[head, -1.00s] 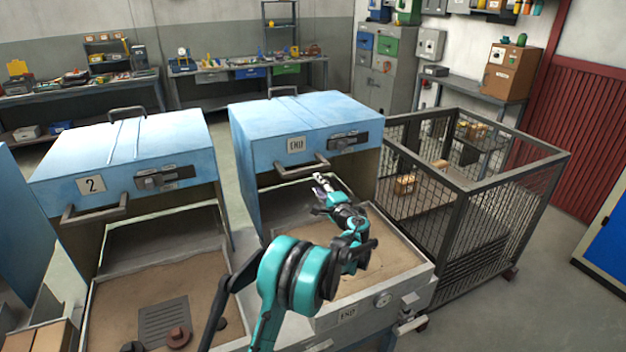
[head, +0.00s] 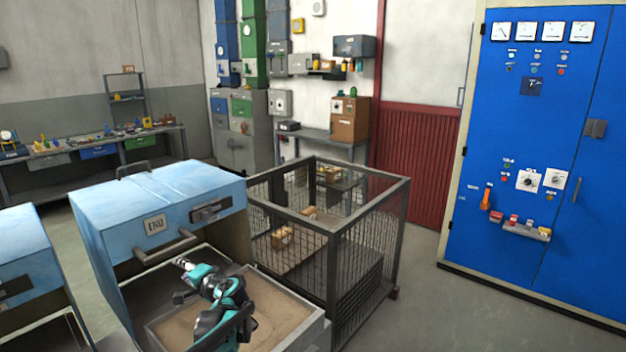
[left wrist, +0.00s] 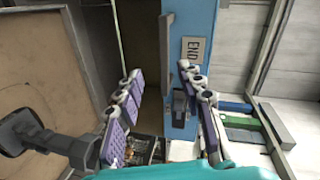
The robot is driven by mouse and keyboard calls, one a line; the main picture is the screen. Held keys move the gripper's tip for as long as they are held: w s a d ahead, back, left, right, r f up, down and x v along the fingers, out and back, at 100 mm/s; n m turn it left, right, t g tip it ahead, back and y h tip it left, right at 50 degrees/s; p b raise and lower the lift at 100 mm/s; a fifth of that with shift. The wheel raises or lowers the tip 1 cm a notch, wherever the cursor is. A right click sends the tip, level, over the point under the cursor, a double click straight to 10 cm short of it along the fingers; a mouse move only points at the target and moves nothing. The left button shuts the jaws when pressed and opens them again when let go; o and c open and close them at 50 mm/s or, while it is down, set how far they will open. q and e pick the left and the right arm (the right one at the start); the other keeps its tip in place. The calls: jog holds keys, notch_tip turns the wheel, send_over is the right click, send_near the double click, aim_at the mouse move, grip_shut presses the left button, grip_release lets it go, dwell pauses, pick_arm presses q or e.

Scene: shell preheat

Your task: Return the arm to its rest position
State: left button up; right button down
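My left arm reaches in from the bottom of the head view. My right gripper is not in view.
A wire-mesh cage (head: 335,235) with small boxes stands right of the END box. A tall blue control cabinet (head: 530,150) stands at the far right. A second blue box (head: 25,255) is at the left edge. The floor before the cabinet is clear.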

pick_arm(q)
jog(key=s+d+n+g+h, duration=0.1)
jog(key=s+d+n+h, duration=0.2)
jog(key=s, duration=0.6)
jog(key=s+d+g+h, duration=0.1)
jog(key=s+d+h, duration=0.3)
jog(key=s, duration=0.6)
jog(key=s+d+f+n+h, duration=0.1)
jog(key=s+d+f+h, duration=0.1)
jog(key=s+d+f, duration=0.2)
jog(key=s+d+f+n+h, duration=0.1)
jog(key=s+d+f+h, duration=0.2)
jog(key=s+d, duration=0.7)
jog(key=s+f, duration=0.1)
jog(key=s, duration=0.3)
jog(key=shift+s+n, duration=0.15)
jog(key=shift+n, duration=0.15)
jog(key=shift+a, duration=0.15)
jog(key=shift+c, duration=0.5)
